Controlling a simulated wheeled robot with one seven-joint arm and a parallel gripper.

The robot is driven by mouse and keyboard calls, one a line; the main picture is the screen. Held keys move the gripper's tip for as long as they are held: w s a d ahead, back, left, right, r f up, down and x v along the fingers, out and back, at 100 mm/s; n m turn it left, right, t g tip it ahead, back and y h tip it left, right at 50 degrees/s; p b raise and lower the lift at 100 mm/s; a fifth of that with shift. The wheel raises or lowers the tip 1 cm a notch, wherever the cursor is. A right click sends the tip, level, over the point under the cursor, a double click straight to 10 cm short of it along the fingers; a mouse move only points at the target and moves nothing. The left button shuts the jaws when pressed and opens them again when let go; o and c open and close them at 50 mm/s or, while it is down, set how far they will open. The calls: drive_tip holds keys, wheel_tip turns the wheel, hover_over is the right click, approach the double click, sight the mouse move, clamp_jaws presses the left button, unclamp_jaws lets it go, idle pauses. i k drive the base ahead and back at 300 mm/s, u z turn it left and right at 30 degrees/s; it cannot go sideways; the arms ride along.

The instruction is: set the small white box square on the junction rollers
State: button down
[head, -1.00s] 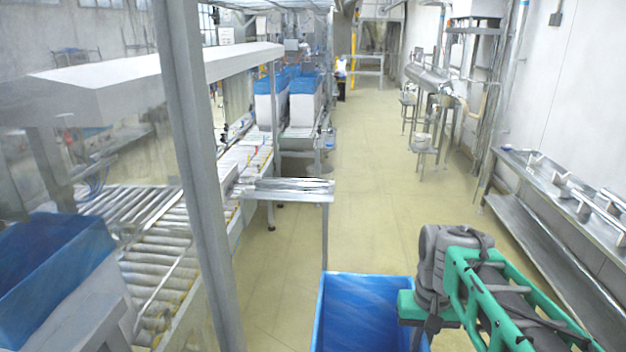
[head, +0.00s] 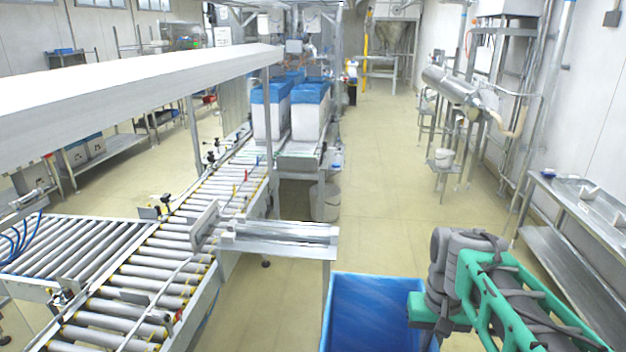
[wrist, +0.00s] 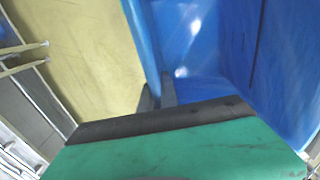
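A box lined in blue (head: 372,308) is at the bottom centre of the head view, open at the top; its white outside does not show. In the wrist view its blue wall (wrist: 205,40) fills the upper right. My gripper (wrist: 158,92) has its two dark fingers close together, one on each side of the wall's edge, so it appears shut on that wall. In the head view the fingers are hidden behind my wrist and the box. The junction rollers (head: 135,285) are at lower left, where two roller lines meet. The rollers in view are bare.
A metal side table (head: 280,240) juts from the conveyor, just beyond the box. Two white boxes with blue liners (head: 270,115) (head: 310,110) stand farther up the line. A long white beam (head: 130,85) crosses above the rollers. Clear floor (head: 390,210) runs ahead; a steel bench (head: 580,215) is right.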

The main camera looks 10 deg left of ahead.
sight(166, 263)
drive_tip(key=i, duration=2)
drive_tip(key=u, duration=2.2)
drive_tip(key=i, duration=1.45)
drive_tip(key=u, duration=1.8)
